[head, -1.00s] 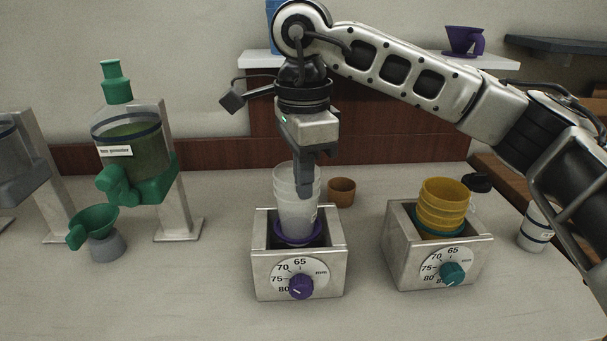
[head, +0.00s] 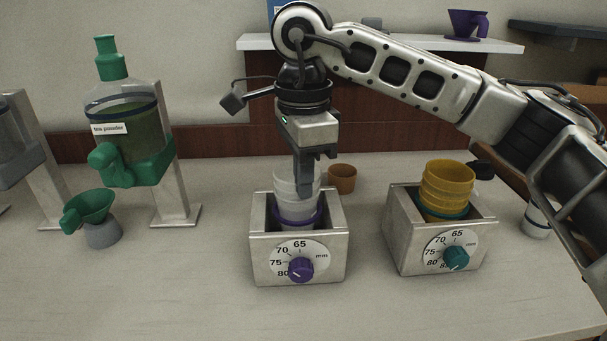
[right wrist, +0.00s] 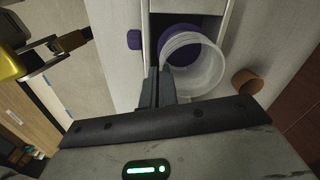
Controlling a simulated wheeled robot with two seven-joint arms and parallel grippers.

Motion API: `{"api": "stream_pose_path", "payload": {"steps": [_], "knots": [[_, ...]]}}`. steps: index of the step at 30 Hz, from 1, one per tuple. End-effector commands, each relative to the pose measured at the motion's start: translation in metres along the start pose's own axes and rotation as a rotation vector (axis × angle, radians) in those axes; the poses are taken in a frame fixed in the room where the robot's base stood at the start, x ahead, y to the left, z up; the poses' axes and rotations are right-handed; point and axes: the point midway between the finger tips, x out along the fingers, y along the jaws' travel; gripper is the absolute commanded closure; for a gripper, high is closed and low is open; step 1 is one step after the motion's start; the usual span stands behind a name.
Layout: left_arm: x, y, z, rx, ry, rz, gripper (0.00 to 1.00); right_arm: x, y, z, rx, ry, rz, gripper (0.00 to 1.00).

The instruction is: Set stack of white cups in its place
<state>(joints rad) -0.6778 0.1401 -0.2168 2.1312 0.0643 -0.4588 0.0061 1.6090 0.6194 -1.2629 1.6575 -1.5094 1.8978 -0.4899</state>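The stack of white translucent cups (head: 283,185) stands upright in the middle metal box (head: 260,250), which has a purple dial. A purple ring (head: 313,216) in the box surrounds the lower part of the stack. My right gripper (head: 306,190) points straight down and is shut on the stack's wall near the rim. The right wrist view shows the stack (right wrist: 205,65) beside the fingers (right wrist: 160,88) and the purple ring (right wrist: 178,42) beneath it. The stack's bottom is hidden by the box's front. My left gripper is not clearly seen.
A second metal box (head: 405,240) to the right holds yellow cups (head: 447,185) in a teal ring. A small brown cup (head: 342,178) stands behind the middle box. A green dispenser (head: 137,135) and green funnel (head: 90,208) are on the left. The front counter is clear.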

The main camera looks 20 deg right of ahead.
Motion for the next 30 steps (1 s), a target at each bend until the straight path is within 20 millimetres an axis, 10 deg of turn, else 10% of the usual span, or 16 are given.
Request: {"api": "stream_pose_path", "payload": {"steps": [24, 27, 30], "knots": [[0.004, 0.001, 0.005, -0.028, 0.019, 0.012, 0.64, 0.025, 0.0, 0.0, 0.0, -0.001, 0.0, 1.0], [0.004, 0.002, 0.005, -0.028, 0.017, 0.012, 0.64, 0.025, 0.0, 0.0, 0.0, -0.001, 0.0, 0.74], [0.004, 0.002, 0.006, -0.028, 0.016, 0.012, 0.64, 0.025, 0.0, 0.0, 0.0, -0.001, 0.0, 0.73]]}}
